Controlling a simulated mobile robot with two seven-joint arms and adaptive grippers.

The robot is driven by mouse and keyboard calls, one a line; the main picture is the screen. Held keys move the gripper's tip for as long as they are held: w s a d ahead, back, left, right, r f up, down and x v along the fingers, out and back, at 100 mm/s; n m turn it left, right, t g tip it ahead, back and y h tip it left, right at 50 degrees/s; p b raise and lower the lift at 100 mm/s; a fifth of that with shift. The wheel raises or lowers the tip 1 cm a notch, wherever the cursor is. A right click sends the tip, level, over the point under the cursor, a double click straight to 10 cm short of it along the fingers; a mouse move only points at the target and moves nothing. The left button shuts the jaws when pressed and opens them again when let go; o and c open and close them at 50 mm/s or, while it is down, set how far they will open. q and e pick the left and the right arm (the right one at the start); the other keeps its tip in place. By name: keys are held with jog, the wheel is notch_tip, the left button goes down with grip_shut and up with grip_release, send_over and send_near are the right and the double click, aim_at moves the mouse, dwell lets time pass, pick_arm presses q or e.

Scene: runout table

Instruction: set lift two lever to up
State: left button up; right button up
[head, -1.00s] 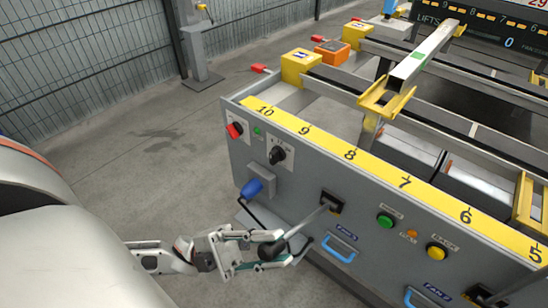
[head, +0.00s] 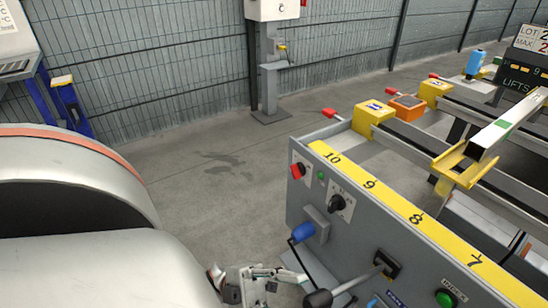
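A lever with a grey shaft and dark knob (head: 318,298) sticks out toward me from a black, yellow-edged plate (head: 387,263) on the front of the grey panel. The blue label below it is cut off and unreadable, so I cannot tell its lift number. My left gripper (head: 290,286) is at the bottom edge, just left of the knob. Its upper finger shows, but its lower part is cropped. I cannot tell whether it touches or grips the knob. My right gripper is not in view.
The panel (head: 345,235) also carries a red switch (head: 297,171), a black rotary knob (head: 337,203), a blue plug (head: 303,231) and a green button (head: 444,298). The yellow numbered strip (head: 392,202) runs along its top. Open floor (head: 215,195) lies left of it.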

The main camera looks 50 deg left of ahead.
pick_arm(q)
jog(key=v, duration=0.7)
dwell(0.4)
